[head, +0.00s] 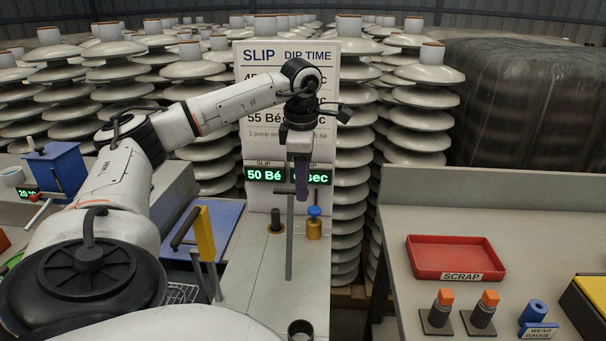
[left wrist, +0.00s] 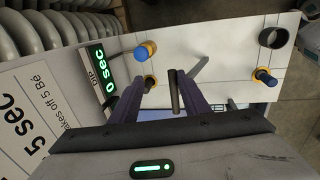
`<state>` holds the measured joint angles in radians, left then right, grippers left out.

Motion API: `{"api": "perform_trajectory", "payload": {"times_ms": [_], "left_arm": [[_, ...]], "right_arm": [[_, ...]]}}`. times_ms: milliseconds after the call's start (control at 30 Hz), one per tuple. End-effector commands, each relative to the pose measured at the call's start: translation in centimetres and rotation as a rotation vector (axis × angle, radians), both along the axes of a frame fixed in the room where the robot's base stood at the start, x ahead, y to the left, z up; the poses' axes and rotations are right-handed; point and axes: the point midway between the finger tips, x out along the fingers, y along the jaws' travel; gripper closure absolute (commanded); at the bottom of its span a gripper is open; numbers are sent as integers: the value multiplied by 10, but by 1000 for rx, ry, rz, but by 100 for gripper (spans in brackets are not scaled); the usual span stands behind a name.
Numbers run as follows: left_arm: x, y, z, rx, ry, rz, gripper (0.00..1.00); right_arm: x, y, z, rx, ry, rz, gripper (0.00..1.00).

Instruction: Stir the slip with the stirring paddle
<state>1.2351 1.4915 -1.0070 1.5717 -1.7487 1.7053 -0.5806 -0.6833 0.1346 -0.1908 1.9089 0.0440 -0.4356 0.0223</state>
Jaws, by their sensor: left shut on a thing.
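The stirring paddle (head: 289,245) shows as a thin grey upright rod with a short crossbar near its top. My left gripper (head: 302,192) points down and is shut on the paddle near that top. In the left wrist view, the dark end of the paddle (left wrist: 176,92) lies between the two fingers of my left gripper (left wrist: 182,86). The paddle's rod hangs in front of the white counter in the head view; I cannot tell what its lower end touches. No slip surface can be made out. My right gripper is not in view.
A SLIP sign (head: 262,55) stands behind, above a display (head: 265,175) reading 50 Bé. A blue-topped brass piece (head: 314,224), a dark peg (head: 276,221) and an open ring (head: 300,330) are on the counter. A red scrap tray (head: 455,244) sits right. Insulator stacks fill the back.

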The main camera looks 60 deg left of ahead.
Motion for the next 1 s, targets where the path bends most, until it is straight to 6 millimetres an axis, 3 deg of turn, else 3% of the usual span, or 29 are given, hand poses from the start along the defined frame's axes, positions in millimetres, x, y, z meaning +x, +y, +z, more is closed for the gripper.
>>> {"api": "perform_trajectory", "payload": {"times_ms": [67, 533, 700, 1000], "left_arm": [[2, 5, 12, 14, -21, 10, 70], [-8, -13, 93, 4, -11, 2, 70], [-11, -15, 103, 3, -6, 1, 70], [-11, -16, 103, 3, -3, 0, 70]], "right_arm": [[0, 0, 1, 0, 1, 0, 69], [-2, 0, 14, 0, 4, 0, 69], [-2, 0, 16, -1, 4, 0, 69], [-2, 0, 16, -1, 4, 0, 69]]}}
